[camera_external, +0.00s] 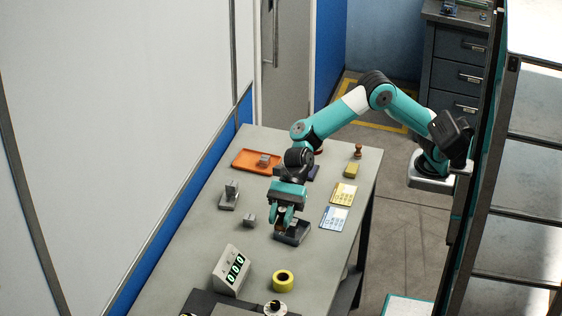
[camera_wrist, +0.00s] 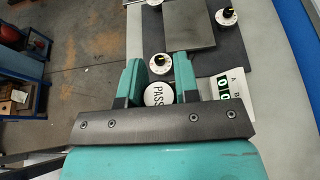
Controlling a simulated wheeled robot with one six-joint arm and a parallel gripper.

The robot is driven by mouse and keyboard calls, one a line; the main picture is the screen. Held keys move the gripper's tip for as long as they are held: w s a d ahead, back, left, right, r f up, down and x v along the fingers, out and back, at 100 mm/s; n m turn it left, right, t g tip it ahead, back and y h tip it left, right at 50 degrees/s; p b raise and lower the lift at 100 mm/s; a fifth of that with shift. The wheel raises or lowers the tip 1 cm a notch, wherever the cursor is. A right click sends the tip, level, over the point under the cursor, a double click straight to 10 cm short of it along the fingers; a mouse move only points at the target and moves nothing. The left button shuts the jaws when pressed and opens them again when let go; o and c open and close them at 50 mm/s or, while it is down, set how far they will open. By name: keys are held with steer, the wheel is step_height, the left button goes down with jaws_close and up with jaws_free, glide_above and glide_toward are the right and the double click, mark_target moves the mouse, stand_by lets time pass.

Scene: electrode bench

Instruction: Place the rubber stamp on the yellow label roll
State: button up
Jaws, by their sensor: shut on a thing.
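My gripper (camera_external: 284,221) points down over the bench beside a dark grey open tray (camera_external: 297,236). In the wrist view its two teal fingers (camera_wrist: 159,88) close on the rubber stamp (camera_wrist: 157,96), whose round white top reads "PASS". In the external view the stamp is hard to make out between the fingers. The yellow label roll (camera_external: 283,281) lies flat near the front of the bench, clear of the gripper, with a dark hole in its middle. I cannot make the roll out in the wrist view.
A display box (camera_external: 233,270) with green digits stands left of the roll. A dial (camera_external: 275,309) is in front of it. Yellow (camera_external: 343,194) and blue (camera_external: 335,219) cards lie right of the gripper. An orange tray (camera_external: 247,164) and a brown knobbed piece (camera_external: 358,151) are farther back.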

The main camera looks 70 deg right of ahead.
steer(key=shift+s+a+f, duration=0.15)
steer(key=shift+a+f, duration=0.1)
steer(key=shift+f, duration=0.1)
step_height(320, 180, down, 19)
steer(key=shift+f+p, duration=0.1)
steer(key=shift+p, duration=0.75)
steer(key=o, duration=0.9)
steer(key=shift+o, duration=0.2)
steer(key=b+v, duration=0.1)
steer(key=v, duration=1.1)
steer(key=shift+b, duration=0.4)
